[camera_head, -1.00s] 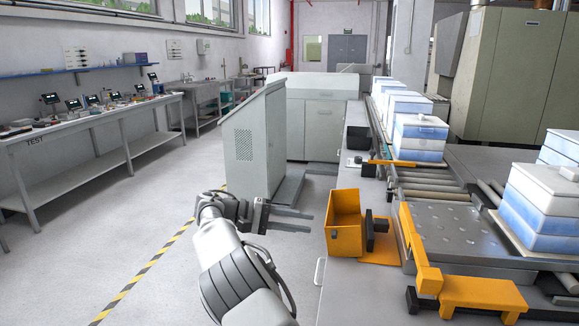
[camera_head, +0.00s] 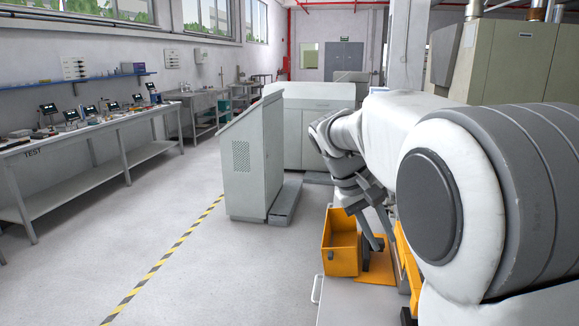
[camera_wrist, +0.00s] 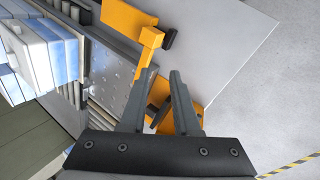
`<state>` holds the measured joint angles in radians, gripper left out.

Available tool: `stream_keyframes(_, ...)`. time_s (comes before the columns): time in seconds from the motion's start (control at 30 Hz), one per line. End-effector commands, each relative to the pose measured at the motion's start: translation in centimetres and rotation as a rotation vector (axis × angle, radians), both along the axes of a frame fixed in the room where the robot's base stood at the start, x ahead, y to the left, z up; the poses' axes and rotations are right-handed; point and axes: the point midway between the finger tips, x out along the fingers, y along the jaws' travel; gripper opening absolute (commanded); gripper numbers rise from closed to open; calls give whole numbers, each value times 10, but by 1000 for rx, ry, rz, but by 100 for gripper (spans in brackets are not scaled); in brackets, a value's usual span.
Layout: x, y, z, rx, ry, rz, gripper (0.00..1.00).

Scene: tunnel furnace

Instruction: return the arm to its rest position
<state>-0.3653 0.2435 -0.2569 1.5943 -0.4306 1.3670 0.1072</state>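My arm is raised and folded across the right half of the head view, its large white and grey link close to the camera. My gripper (camera_head: 383,240) points down beside the orange bin at the front of the work surface. In the wrist view my gripper (camera_wrist: 164,74) has its two dark fingers apart, with nothing held between them. An orange fixture with a dark block shows beyond the gap, apparently below the fingers. My arm hides most of the conveyor side in the head view.
The orange bin (camera_head: 341,246) stands at the counter's left edge. A grey cabinet (camera_head: 247,160) stands left of it on the floor. In the wrist view, blue-and-white boxes (camera_wrist: 55,50) and an orange bracket (camera_wrist: 128,18) are close by. The left floor is clear.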

Motion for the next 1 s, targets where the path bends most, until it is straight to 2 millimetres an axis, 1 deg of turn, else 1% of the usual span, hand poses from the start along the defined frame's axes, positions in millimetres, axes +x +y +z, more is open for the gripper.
stream_keyframes(0.03,-13,-2,9,38,-17,-2,30)
stream_keyframes(0.2,-50,-3,22,154,-77,6,30)
stream_keyframes(0.5,-118,5,38,323,-202,17,30)
stream_keyframes(0.67,-153,13,41,391,-278,20,30)
stream_keyframes(0.8,-181,20,40,439,-348,21,30)
stream_keyframes(0.9,-199,25,37,465,-395,21,30)
stream_keyframes(1.0,-213,30,33,483,-436,18,30)
